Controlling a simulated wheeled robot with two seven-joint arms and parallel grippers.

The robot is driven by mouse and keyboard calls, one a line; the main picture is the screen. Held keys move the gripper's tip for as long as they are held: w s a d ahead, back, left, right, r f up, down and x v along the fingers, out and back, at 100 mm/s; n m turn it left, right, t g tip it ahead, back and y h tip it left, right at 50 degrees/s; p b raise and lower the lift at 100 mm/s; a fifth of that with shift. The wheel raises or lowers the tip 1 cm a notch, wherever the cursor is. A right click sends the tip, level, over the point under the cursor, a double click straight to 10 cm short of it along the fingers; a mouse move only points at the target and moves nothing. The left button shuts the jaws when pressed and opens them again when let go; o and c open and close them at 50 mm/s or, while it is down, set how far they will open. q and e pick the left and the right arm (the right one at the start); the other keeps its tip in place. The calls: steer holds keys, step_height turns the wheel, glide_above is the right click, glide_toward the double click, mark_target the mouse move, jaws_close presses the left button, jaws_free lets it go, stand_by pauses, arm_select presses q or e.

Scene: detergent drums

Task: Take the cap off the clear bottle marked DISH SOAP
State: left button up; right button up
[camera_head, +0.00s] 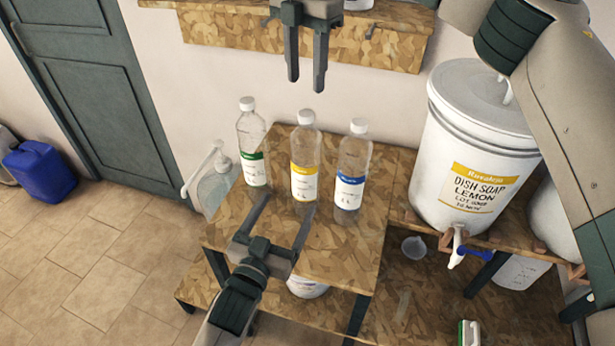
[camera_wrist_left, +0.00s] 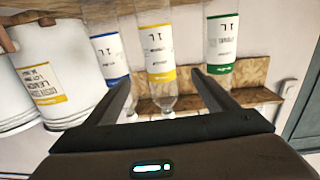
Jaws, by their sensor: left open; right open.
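Three clear bottles with white caps stand upright on a wooden stand: one with a green label (camera_head: 254,160), one with a yellow label (camera_head: 304,180), one with a blue label (camera_head: 349,190). Their print is too small to read in the head view. The yellow-label bottle's cap (camera_head: 306,117) is on. In the left wrist view the yellow-label bottle (camera_wrist_left: 157,50) appears upside down, in line with the gap between my fingers. My left gripper (camera_head: 287,203) is open and empty, low in front of that bottle. My right gripper (camera_head: 306,86) is open and empty above its cap, apart from it.
A big white drum (camera_head: 467,140) reading DISH SOAP LEMON stands right of the bottles, with a tap (camera_head: 458,248) below. A wooden shelf (camera_head: 385,45) is behind my right gripper. A blue canister (camera_head: 42,172) stands far left.

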mark_target(306, 113)
arm_select(q)
steer(key=shift+w, duration=0.1)
arm_select(e)
steer(key=shift+w+f, duration=0.1)
arm_select(q)
steer(key=x, duration=1.7)
steer(key=shift+w, duration=0.15)
steer(key=shift+d+f, duration=0.1)
steer(key=shift+d, duration=0.05)
jaws_close()
arm_select(e)
steer(key=m, duration=0.9)
steer(key=shift+f, duration=4)
